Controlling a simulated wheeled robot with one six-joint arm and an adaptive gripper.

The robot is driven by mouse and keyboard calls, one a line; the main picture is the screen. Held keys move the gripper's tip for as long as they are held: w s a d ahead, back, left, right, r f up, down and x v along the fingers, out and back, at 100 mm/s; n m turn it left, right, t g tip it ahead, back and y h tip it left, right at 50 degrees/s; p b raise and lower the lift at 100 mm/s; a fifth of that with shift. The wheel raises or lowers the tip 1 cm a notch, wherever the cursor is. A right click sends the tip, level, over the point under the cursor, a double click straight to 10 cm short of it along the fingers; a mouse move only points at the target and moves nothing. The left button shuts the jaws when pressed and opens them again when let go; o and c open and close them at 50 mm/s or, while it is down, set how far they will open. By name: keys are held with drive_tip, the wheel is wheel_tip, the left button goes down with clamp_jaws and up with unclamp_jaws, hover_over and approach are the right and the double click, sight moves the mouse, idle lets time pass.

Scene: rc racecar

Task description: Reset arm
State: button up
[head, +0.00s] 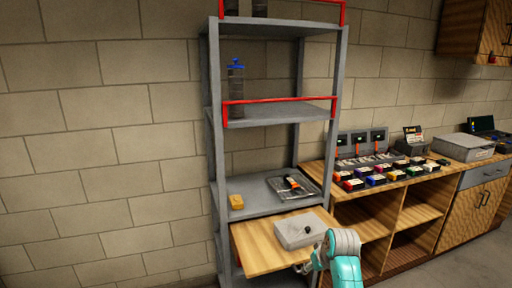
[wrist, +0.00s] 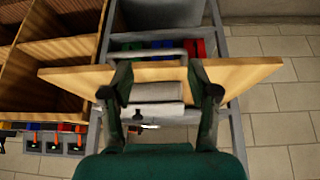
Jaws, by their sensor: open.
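My arm reaches in at the bottom of the head view, in front of a grey shelf unit (head: 215,120). My gripper (wrist: 159,74) shows in the wrist view with its two dark green fingers spread wide and nothing clearly held between them. Beyond the fingers lies the edge of a wooden board (wrist: 245,72), which juts out from the shelf in the head view (head: 262,256). A grey box (head: 292,232) with a black knob sits on the board. A grey shape between the fingers in the wrist view may be this box.
On the shelves are a yellow block (head: 236,201), a tray (head: 280,188) with an orange-handled tool, and a blue-topped bottle (head: 236,88). A wooden counter (head: 400,181) with chargers and several coloured packs stands to the right. Bare wall fills the left.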

drive_tip(key=s+f+m+t, duration=0.2)
drive_tip(key=s+f+t, duration=0.1)
drive_tip(key=s+f, duration=1.65)
drive_tip(key=s+t, duration=0.2)
drive_tip(key=s, duration=1)
drive_tip(key=s+r+t+h, duration=0.1)
drive_tip(key=s+r, duration=0.2)
drive_tip(key=s, duration=0.6)
drive_tip(key=s+r+t, duration=0.1)
drive_tip(key=s+r, duration=0.2)
drive_tip(key=s, duration=0.6)
drive_tip(key=s+r+m+t, duration=0.1)
drive_tip(key=s+r+t, duration=0.1)
drive_tip(key=s+r, duration=0.9)
wheel_tip(320, 180, up, 3)
drive_tip(key=shift+a+r, duration=0.1)
drive_tip(key=shift+a, duration=0.15)
